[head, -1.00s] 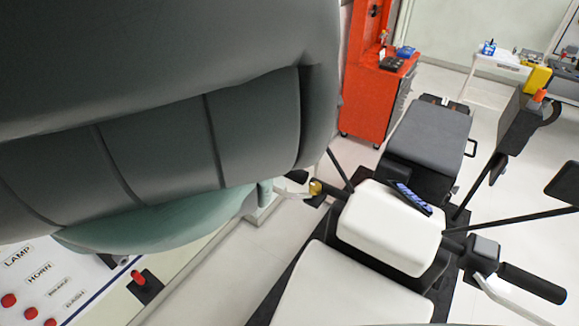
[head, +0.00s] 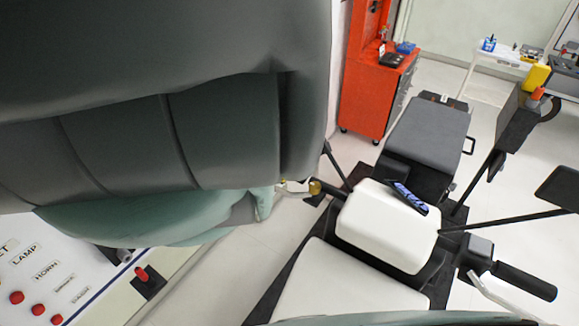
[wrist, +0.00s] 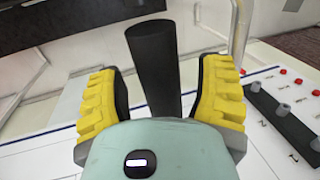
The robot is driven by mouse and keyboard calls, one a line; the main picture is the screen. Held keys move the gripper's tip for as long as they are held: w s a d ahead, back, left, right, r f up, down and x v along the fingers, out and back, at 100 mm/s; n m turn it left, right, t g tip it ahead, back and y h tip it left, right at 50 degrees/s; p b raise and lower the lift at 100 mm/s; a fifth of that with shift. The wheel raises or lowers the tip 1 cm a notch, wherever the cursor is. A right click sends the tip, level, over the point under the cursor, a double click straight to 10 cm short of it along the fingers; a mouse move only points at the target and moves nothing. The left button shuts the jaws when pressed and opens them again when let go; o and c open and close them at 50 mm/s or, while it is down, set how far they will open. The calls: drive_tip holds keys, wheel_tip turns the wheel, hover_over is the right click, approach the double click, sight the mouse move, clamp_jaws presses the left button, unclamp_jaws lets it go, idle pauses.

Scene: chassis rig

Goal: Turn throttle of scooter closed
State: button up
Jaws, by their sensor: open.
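A black cylindrical grip (wrist: 153,62), which looks like the scooter's throttle, stands between the fingers of my gripper (wrist: 161,72) in the wrist view. The yellow-padded fingers are open, with a visible gap on each side of the grip. In the head view my arm hides the gripper and this grip; only a brass-coloured fitting (head: 314,187) and part of a lever show there. The scooter's white front cover (head: 385,226) and its other black grip (head: 525,281) are in plain view.
A panel with red buttons (head: 38,310) and a red-topped switch (head: 143,274) stands at lower left. A black mirror (head: 560,188) sticks out at right.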

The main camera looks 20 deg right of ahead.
idle(0.3)
clamp_jaws()
idle(0.5)
